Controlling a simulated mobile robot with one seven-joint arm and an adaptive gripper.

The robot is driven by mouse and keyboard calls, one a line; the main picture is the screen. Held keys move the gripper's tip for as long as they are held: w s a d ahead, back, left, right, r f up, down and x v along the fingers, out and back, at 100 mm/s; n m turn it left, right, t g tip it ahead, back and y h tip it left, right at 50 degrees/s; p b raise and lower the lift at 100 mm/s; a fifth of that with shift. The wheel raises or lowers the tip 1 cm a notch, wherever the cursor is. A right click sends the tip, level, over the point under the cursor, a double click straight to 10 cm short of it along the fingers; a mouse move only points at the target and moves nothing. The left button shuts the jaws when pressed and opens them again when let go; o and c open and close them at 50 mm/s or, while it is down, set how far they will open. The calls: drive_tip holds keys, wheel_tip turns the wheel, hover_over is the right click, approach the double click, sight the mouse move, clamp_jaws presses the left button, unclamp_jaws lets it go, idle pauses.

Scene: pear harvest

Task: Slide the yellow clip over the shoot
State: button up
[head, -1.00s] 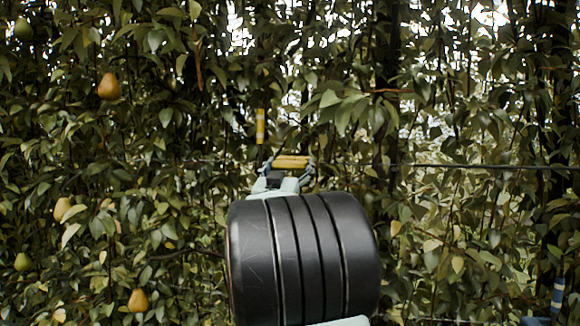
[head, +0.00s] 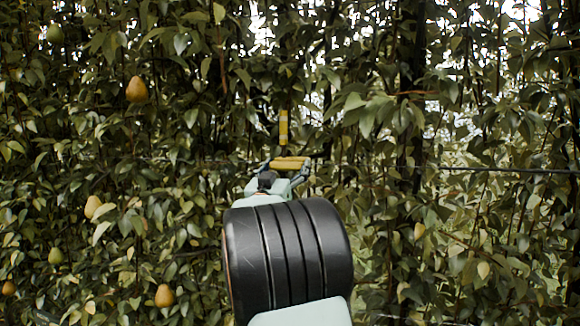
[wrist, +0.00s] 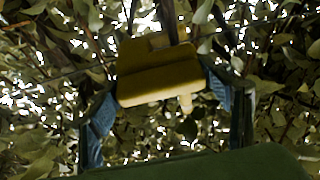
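The yellow clip (head: 291,162) lies crosswise between the fingers of my gripper (head: 284,167), which is shut on it. In the wrist view the clip (wrist: 160,80) spans the gap between the two blue finger pads. An upright piece with yellow bands (head: 283,127) stands just above the clip in the head view, slightly left of its middle; it looks like the marked shoot. In the wrist view a dark upright stem (wrist: 168,20) comes down to the clip's upper edge. I cannot tell whether the clip touches it.
A thin horizontal wire (head: 500,169) crosses the foliage near clip height. Dense leaves surround my gripper. Pears hang at the left, one high up (head: 137,89) and one low down (head: 165,296). A dark trunk (head: 411,70) stands to the right.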

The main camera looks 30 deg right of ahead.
drive_tip(key=o, duration=0.4)
drive_tip(key=shift+w+a, duration=0.2)
drive_tip(key=shift+a, duration=0.05)
drive_tip(key=shift+s, duration=0.1)
drive_tip(key=shift+d, duration=0.1)
drive_tip(key=v, duration=1.2)
